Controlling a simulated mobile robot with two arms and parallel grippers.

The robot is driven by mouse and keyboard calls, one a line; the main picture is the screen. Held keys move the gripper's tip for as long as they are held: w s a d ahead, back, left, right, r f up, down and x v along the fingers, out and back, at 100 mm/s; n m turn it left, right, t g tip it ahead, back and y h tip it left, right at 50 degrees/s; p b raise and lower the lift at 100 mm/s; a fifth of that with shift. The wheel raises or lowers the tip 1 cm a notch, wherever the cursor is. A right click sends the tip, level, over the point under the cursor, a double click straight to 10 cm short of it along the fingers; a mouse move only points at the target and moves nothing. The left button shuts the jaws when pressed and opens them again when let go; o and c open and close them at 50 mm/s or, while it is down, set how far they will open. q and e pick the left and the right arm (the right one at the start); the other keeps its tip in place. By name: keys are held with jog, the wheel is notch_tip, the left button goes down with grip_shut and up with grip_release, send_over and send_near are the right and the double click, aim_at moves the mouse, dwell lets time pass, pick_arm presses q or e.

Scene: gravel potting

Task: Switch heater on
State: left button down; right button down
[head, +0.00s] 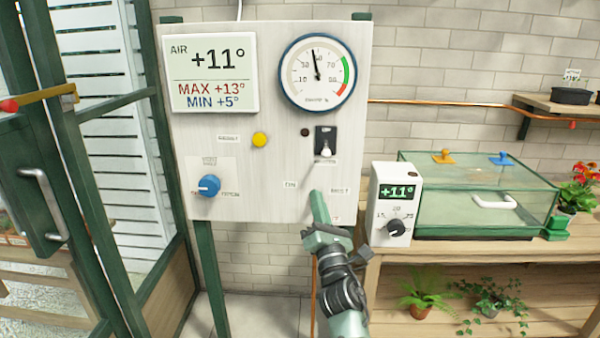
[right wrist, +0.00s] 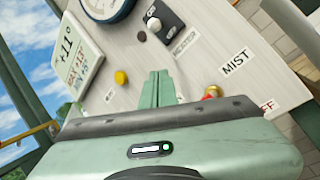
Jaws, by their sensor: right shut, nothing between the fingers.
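The heater switch is a black plate (head: 321,133) with a white-tipped lever, on the upright pale panel (head: 270,190) below the round gauge. Its lever tip sits low on the plate in the head view. In the right wrist view the switch (right wrist: 168,17) shows at the top, with a label reading HEATER beside it. A small dark lamp (head: 304,132) is left of the switch. My right gripper (head: 316,194) is shut and empty, in front of the panel below the switch and apart from it. Its green fingers also show in the right wrist view (right wrist: 158,88). My left gripper is not in view.
A blue knob (head: 209,186) and a yellow button (head: 260,140) are on the panel. A red and brass part (right wrist: 211,92) near the MIST label is close to my right fingers. A white controller box (head: 397,190) and glass case (head: 480,215) stand right on the bench.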

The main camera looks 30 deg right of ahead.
aim_at(326, 148)
jog(key=p+x, duration=0.1)
jog(key=x, duration=0.9)
jog(key=shift+p, duration=0.4)
jog(key=s+r+p, duration=0.1)
jog(key=s+d+r+p, duration=0.1)
jog(key=s+p, duration=0.1)
jog(key=shift+d, duration=0.25)
